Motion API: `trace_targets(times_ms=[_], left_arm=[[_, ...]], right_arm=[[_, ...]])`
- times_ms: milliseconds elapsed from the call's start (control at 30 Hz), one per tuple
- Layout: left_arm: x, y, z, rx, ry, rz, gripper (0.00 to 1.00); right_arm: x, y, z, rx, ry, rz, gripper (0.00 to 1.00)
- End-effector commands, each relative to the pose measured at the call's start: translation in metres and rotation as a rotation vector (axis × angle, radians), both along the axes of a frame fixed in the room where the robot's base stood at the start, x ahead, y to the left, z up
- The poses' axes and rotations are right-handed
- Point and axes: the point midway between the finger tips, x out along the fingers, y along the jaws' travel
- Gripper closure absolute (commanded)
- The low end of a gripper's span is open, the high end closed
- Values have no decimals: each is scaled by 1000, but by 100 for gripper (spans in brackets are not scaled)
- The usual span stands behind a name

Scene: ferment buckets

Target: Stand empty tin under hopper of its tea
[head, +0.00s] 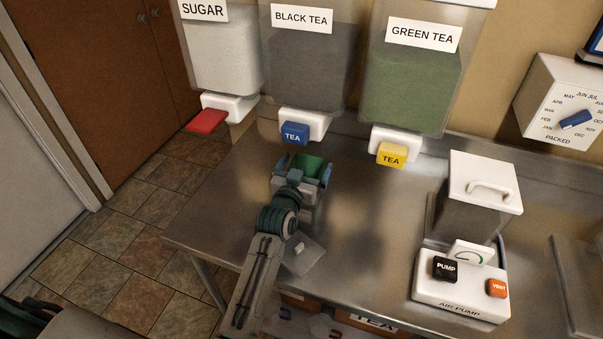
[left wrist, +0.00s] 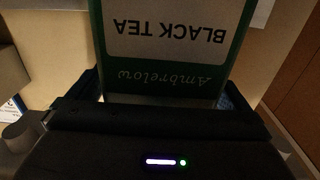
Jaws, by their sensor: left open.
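A green tin (head: 309,163) with an open top stands on the steel counter, below and a little in front of the black tea hopper (head: 305,68) and its blue TEA lever (head: 295,133). In the left wrist view the tin (left wrist: 165,75) shows a white label reading BLACK TEA, upside down in the picture, with "Ambrelow" beside it. My left gripper (head: 304,172) is open, with one finger on each side of the tin; the arm hides the tin's lower front. Whether the tin is directly under the spout is hard to tell. My right gripper is not in view.
The sugar hopper (head: 226,55) with a red lever is at left. The green tea hopper (head: 412,85) with a yellow TEA lever (head: 391,155) is at right. An air pump (head: 460,295) and a white-lidded container (head: 480,190) stand further right. The counter between is clear.

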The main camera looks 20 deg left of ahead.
Motion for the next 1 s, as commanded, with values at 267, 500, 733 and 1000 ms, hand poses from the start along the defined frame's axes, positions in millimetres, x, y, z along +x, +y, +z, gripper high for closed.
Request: trace_targets(times_ms=[267, 500, 733, 1000], left_arm=[[-36, 1, 5, -3, 1, 0, 1], [-89, 3, 6, -1, 0, 0, 1], [-116, 3, 8, -2, 0, 0, 1], [-120, 4, 10, 0, -1, 0, 1]], right_arm=[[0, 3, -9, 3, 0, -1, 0], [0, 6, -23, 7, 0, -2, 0], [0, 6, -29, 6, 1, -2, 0], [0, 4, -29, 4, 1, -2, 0]])
